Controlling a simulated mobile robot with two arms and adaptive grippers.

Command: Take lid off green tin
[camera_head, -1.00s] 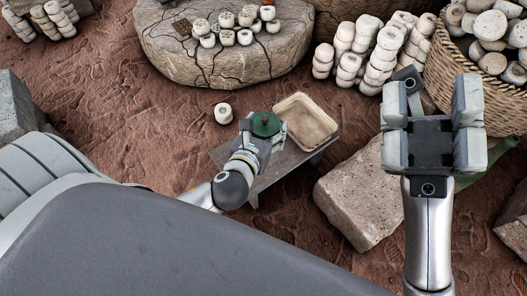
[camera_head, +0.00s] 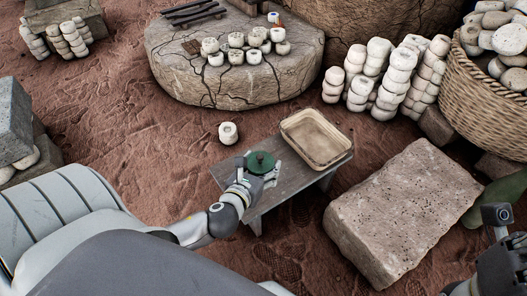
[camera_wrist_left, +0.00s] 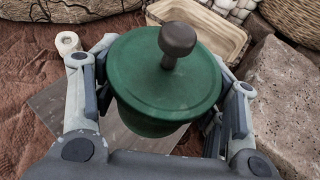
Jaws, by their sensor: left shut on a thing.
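The green tin (camera_wrist_left: 150,123) stands upright with its round green lid (camera_head: 260,160) on, at the left part of a low grey bench. The lid has a dark brown knob (camera_wrist_left: 177,40) in its middle. My left gripper (camera_head: 258,173) is shut on the tin, with its fingers on either side of the body below the lid rim. I cannot tell whether the tin touches the bench. Part of my right gripper (camera_head: 503,262) shows at the right edge, away from the tin; its fingers are not clear.
A tan rectangular tray (camera_head: 315,139) sits on the bench (camera_head: 287,187), right of the tin. A white bead-like piece (camera_head: 228,133) lies on the ground behind. A large stone block (camera_head: 405,205) stands at right. A round stone slab (camera_head: 180,65) with several small pieces is farther back.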

